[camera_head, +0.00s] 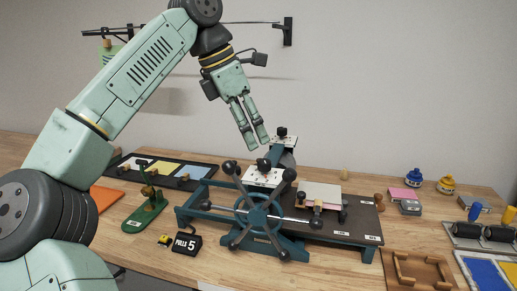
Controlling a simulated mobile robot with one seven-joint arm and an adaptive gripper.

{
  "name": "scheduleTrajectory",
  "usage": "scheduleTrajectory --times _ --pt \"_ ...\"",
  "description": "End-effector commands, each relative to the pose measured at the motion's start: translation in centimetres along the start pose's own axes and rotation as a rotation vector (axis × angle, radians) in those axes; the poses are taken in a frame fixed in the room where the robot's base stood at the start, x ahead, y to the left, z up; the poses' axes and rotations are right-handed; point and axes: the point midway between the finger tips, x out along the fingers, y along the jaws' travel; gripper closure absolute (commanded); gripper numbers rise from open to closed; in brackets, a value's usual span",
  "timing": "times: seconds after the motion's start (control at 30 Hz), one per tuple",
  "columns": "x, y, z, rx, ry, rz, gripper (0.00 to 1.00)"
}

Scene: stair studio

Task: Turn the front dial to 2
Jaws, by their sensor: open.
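A printing press with a teal frame and a spoked hand wheel (258,214) stands mid-table. The front dial (263,164) seems to be the dark knob on the nearer white plate (262,178); its marks are too small to read. A second, rear dial (282,131) sits on a farther white plate (288,142). My gripper (256,142) points down above the press, open and empty, its fingers fairly close together. Its tips appear above the front dial and left of the rear one, apart from both as far as I can tell.
A black sign (187,245) reads "PULLS 5". The press bed (345,222) carries a pale board (321,196). A green stand (146,214) is at left, a wooden tray (417,271) and ink rollers (467,230) at right. Wheel spokes stick up near the front dial.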

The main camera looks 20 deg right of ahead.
Motion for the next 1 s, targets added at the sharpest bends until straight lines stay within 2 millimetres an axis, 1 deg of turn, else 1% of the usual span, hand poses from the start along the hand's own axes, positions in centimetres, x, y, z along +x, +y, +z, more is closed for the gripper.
scheduleTrajectory --times 0.03,0.1,0.2,0.3,0.47,0.73,0.77,0.87,0.93,0.97,1.0 --pt "-1.1 0.0 0.1 -0.001 -0.002 0.003 0.56" --pt "-2.4 0.0 0.1 -0.001 -0.001 0.002 0.56" --pt "-3.7 0.0 0.1 -0.001 0.000 0.002 0.56" --pt "-4.5 0.0 0.1 -0.001 -0.001 0.001 0.56" --pt "-4.8 0.0 0.0 0.001 0.001 0.000 0.56" --pt "-4.5 -0.1 0.2 0.007 -0.018 -0.004 0.56" --pt "-4.3 -0.1 0.5 0.013 -0.038 -0.008 0.56" --pt "-3.2 -0.9 2.1 0.053 -0.174 -0.032 0.56" --pt "-2.9 -2.2 4.1 0.089 -0.342 -0.062 0.56" --pt "-3.1 -3.0 4.9 0.102 -0.430 -0.078 0.56" --pt "-3.9 -4.3 5.9 0.120 -0.556 -0.101 0.56"
